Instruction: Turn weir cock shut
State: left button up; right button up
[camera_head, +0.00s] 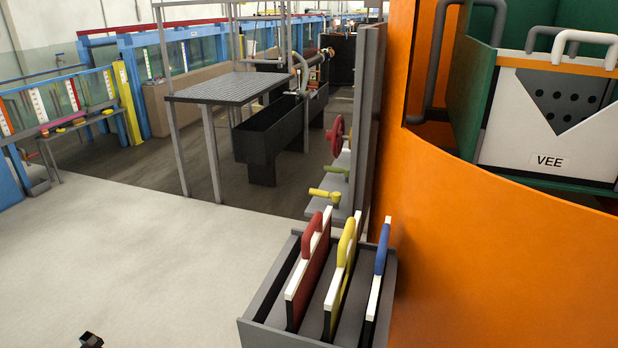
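On the side of the grey panel at centre are a red handwheel (336,135), a yellow-green handle (336,169) and a larger yellow lever handle (326,194) sticking out to the left. None of these has a readable label, so I cannot tell which is the weir cock. A white plate marked VEE (548,160), with a dark V-shaped notch area, stands in the green-walled channel at upper right. A small dark piece at the bottom left edge may be the tip of my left gripper (91,341); its fingers cannot be made out. My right gripper is not in view.
A grey rack (262,338) with red, yellow and blue-handled plates stands in front of the handles. A curved orange wall (480,260) fills the right. A grey table (225,88) and black trough (268,130) stand behind. The pale floor at left is clear.

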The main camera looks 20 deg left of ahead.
aim_at(336, 196)
jog(key=i+j, duration=0.15)
jog(key=j, duration=0.25)
jog(key=i+j+z, duration=0.1)
jog(key=j, duration=0.3)
jog(key=i+j, duration=0.2)
jog(key=j, duration=0.2)
jog(key=i+j+z, duration=0.1)
jog(key=j, duration=0.25)
jog(key=i+j, duration=0.2)
jog(key=j, duration=0.25)
jog(key=i+j+z, duration=0.1)
jog(key=j, duration=0.3)
jog(key=i+j, duration=0.15)
jog(key=j, duration=0.25)
jog(key=z, duration=0.05)
